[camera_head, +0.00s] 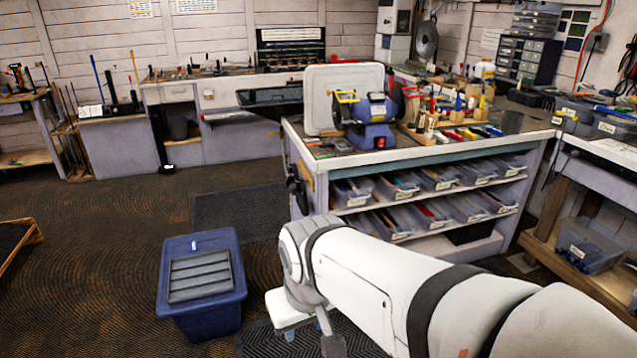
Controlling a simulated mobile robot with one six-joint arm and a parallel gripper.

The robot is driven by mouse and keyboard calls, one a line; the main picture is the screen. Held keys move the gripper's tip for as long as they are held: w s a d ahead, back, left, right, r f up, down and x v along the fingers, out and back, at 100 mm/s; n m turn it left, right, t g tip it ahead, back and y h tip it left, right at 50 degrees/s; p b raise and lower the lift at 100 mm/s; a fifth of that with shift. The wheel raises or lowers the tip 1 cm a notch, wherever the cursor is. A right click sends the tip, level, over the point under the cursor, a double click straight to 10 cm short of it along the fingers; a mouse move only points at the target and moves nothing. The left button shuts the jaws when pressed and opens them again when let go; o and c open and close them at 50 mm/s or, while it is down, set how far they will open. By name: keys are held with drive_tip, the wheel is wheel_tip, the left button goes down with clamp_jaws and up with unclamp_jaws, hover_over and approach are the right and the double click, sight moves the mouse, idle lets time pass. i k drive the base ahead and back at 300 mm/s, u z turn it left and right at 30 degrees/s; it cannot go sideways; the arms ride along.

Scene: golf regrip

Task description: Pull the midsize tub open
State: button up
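Plastic tubs of several sizes are in view, and I cannot tell for sure which one is the midsize tub. A blue tub (203,318) stands on the floor at lower left, with a ribbed dark grey panel (200,276) on its top. Rows of small clear tubs (438,180) sit on the two shelves under the workbench. A translucent blue-grey tub (590,246) sits on the low right shelf. My gripper (305,330) is at bottom centre, right of the blue tub and apart from it. My arm largely hides it, so its opening is unclear.
The workbench (340,155) carries a blue grinder (372,122) and many tools. A dark mat (238,212) lies on the floor behind the blue tub. A wooden-edged platform (18,240) is at far left. The carpeted floor at left is clear.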

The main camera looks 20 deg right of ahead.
sight(408, 194)
drive_tip(key=z, duration=0.05)
drive_tip(key=i, duration=0.35)
drive_tip(key=z, duration=1.1)
drive_tip(key=i, duration=0.55)
drive_tip(key=z, duration=0.1)
